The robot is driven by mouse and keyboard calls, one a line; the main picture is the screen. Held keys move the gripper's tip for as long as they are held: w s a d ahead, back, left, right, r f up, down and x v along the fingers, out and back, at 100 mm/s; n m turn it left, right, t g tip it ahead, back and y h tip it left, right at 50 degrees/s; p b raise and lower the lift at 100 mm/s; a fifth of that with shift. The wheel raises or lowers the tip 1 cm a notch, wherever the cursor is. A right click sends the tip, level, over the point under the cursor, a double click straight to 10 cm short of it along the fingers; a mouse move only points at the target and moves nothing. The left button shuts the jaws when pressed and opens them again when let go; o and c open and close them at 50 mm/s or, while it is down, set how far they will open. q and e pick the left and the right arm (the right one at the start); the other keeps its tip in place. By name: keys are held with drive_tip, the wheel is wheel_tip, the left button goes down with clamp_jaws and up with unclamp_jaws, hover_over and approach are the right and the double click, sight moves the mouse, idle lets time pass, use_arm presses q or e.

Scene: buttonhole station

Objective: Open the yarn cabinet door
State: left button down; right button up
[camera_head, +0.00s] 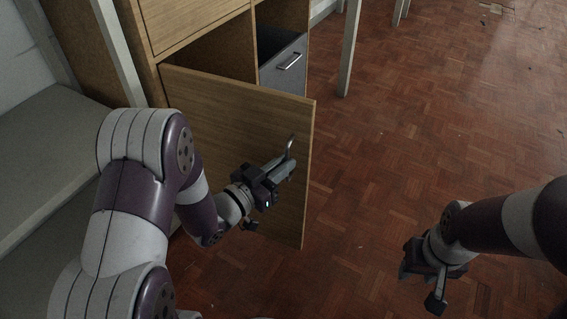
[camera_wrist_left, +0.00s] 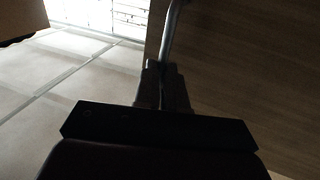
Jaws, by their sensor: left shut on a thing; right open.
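The wooden cabinet door (camera_head: 232,106) stands swung out from the cabinet, hinged at its left side, with a dark opening behind it. Its metal bar handle (camera_head: 291,147) is near the free right edge. My left gripper (camera_head: 282,166) is shut on the handle. In the left wrist view, the handle (camera_wrist_left: 172,35) runs up from between the fingers, and the door's wood face (camera_wrist_left: 245,60) fills the right side. My right gripper (camera_head: 422,281) is open and empty above the floor at lower right, away from the door.
The wooden cabinet (camera_head: 200,22) has a grey drawer (camera_head: 286,70) with a metal handle inside or beside the opening. A pale shelf unit (camera_head: 45,130) stands at the left. A light table leg (camera_head: 349,50) is behind. The parquet floor (camera_head: 400,140) at right is clear.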

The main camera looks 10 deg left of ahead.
use_arm(q)
drive_tip(key=shift+s+a+r, duration=0.1)
drive_tip(key=shift+a, duration=0.15)
drive_tip(key=c, duration=1.2)
unclamp_jaws()
drive_tip(key=shift+a, duration=0.15)
drive_tip(key=p+v, duration=0.4)
drive_tip(key=v, duration=0.8)
drive_tip(key=shift+s+p, duration=0.3)
drive_tip(key=shift+s, duration=0.1)
